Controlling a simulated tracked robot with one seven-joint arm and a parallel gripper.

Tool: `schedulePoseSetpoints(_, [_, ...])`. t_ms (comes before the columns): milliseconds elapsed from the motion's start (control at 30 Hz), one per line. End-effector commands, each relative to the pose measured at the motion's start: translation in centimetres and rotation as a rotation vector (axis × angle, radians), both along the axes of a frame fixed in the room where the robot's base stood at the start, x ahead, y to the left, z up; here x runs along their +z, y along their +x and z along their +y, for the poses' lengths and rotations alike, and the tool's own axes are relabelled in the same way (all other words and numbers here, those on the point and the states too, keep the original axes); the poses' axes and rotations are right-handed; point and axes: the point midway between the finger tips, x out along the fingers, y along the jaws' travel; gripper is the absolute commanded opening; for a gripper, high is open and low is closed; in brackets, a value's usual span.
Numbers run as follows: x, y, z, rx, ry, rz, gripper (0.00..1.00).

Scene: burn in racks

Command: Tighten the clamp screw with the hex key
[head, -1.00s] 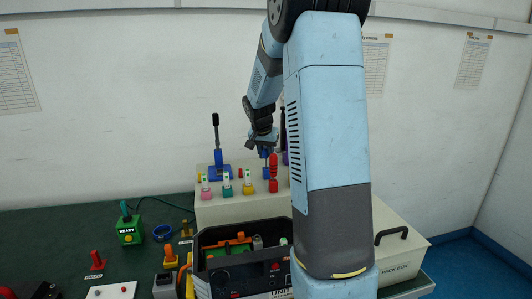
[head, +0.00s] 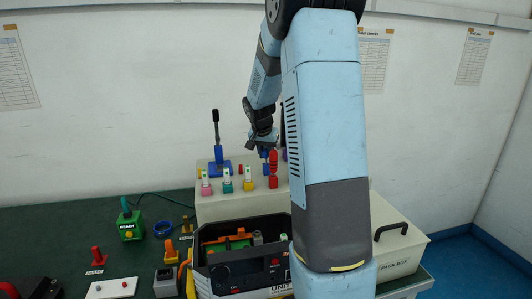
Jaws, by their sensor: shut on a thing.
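My gripper (head: 264,148) is in the head view above the back of the raised cream panel (head: 225,210). It is small and partly dark there. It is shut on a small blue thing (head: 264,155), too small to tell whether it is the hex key. A red upright handle (head: 273,168) stands just in front of it. A blue fixture with a tall black lever (head: 219,166) stands to the left of my gripper. I cannot make out the clamp screw; the area under my gripper is partly hidden.
Several coloured knobs with tags line the panel's front. An open dark unit box (head: 240,276) stands in front, and a cream pack box (head: 402,248) is at the right, partly behind my arm. A green READY box (head: 130,227) and a blue ring (head: 163,229) are at the left.

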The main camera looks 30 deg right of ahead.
Motion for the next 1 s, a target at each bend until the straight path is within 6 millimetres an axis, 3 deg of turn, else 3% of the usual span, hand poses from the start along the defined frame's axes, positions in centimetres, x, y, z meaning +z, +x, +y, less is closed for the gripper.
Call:
schedulePoseSetpoints(733, [-1.2, 0.0, 0.0, 0.0, 0.0, 0.0, 0.0])
schedulePoseSetpoints(767, [-1.2, 0.0, 0.0, 0.0, 0.0, 0.0, 0.27])
schedulePoseSetpoints(1000, [-1.2, 0.0, 0.0, -0.001, 0.0, 0.0, 0.5])
